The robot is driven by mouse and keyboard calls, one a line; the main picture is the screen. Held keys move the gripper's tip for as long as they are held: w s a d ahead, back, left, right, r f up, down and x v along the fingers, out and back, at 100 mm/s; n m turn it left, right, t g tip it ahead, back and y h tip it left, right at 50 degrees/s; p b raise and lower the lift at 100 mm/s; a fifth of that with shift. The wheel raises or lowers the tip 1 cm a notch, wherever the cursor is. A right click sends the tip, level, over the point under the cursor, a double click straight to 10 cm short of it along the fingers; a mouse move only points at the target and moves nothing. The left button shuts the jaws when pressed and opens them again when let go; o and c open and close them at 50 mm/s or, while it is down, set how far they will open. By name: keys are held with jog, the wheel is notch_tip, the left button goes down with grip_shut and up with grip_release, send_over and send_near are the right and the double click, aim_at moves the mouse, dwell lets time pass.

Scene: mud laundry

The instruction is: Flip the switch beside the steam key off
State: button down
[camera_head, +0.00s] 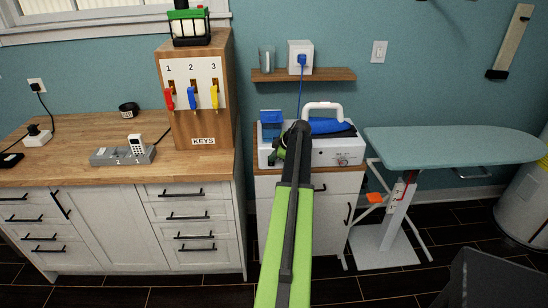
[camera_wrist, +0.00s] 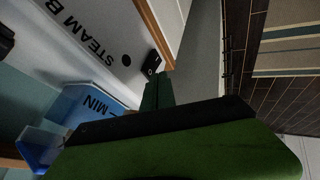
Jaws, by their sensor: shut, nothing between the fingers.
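The white steam station (camera_head: 330,150) stands on the small cabinet, with a blue tank (camera_head: 271,122) at its left and a blue iron on top. In the wrist view its white face (camera_wrist: 98,42) carries the letters "STEAM B", partly cut off. A small black switch (camera_wrist: 152,65) sits on that face, near a dark round spot (camera_wrist: 126,60). The switch's on or off position is too small to tell. My gripper (camera_wrist: 158,82) is shut and empty, its tips close to the switch; I cannot tell whether they touch. In the head view my arm hides part of the station's front.
The blue tank marked "MIN" (camera_wrist: 95,108) is close to my gripper in the wrist view. A shelf (camera_head: 330,75) with a socket is above the station. An ironing board (camera_head: 450,142) stands at right. A wooden key box (camera_head: 205,100) stands on the left counter.

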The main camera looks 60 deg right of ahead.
jog(key=a+p+v, duration=0.1)
jog(key=p+v, duration=0.8)
jog(key=v, duration=0.2)
jog(key=shift+s, duration=0.25)
jog(key=shift+r, duration=0.1)
